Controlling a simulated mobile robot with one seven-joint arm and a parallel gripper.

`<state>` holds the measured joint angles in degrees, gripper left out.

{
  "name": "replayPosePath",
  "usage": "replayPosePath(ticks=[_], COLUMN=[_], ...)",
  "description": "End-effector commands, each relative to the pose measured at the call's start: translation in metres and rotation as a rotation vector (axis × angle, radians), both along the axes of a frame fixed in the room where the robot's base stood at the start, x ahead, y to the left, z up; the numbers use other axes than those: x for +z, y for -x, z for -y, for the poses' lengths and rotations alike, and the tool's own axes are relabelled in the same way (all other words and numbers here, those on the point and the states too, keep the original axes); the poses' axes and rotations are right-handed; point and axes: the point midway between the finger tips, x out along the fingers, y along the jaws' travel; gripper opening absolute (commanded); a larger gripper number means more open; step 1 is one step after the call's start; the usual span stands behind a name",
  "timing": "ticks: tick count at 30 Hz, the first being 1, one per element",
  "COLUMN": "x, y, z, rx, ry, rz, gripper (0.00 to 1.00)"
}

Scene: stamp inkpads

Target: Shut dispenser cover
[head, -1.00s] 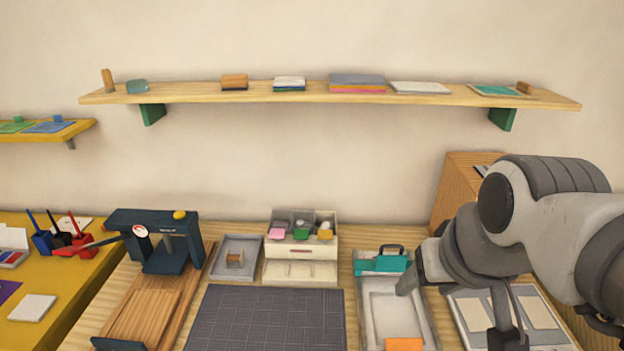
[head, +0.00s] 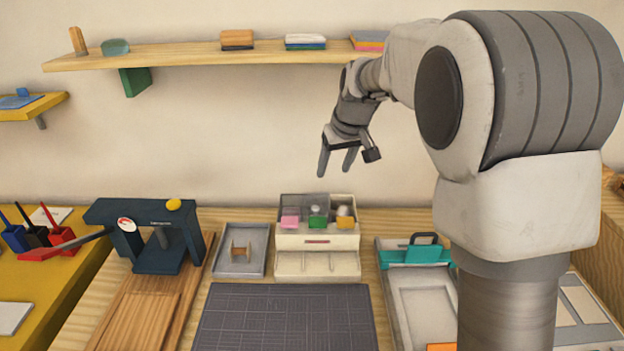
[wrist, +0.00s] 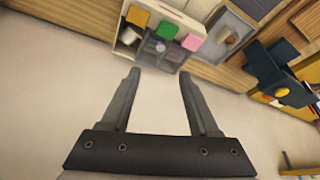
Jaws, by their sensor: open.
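The dispenser (head: 317,238) is a small cream box at the back of the bench, with pink, green and orange pieces in its top compartments. A grey see-through cover panel (head: 302,203) seems to stand raised at the back of its top; its exact angle is hard to tell. In the wrist view the dispenser (wrist: 125,37) is at the top, with the grey panel (wrist: 163,54) just beyond my fingertips. My gripper (head: 337,170) is open and empty, pointing down above the dispenser and apart from it. It also shows in the wrist view (wrist: 159,75).
A grey tray with a wooden piece (head: 241,251) lies left of the dispenser, and a dark stamping press (head: 150,235) farther left. A dark mat (head: 285,318) lies in front. A teal-clipped tray (head: 413,256) is to the right. A wall shelf (head: 200,57) runs above.

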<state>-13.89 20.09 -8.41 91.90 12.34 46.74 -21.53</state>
Motion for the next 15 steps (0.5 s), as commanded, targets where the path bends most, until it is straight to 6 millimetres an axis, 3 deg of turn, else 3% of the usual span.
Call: replayPosePath(ticks=[3,10,15], x=[-0.014,-0.031,-0.062], y=[-0.013,-0.021,-0.032], z=[-0.006,-0.011,-0.015], rx=[0.018,0.024,0.025], ry=[0.007,0.009,0.010], rz=[-0.001,-0.005,-0.006], gripper=[0.62,0.62,0.62])
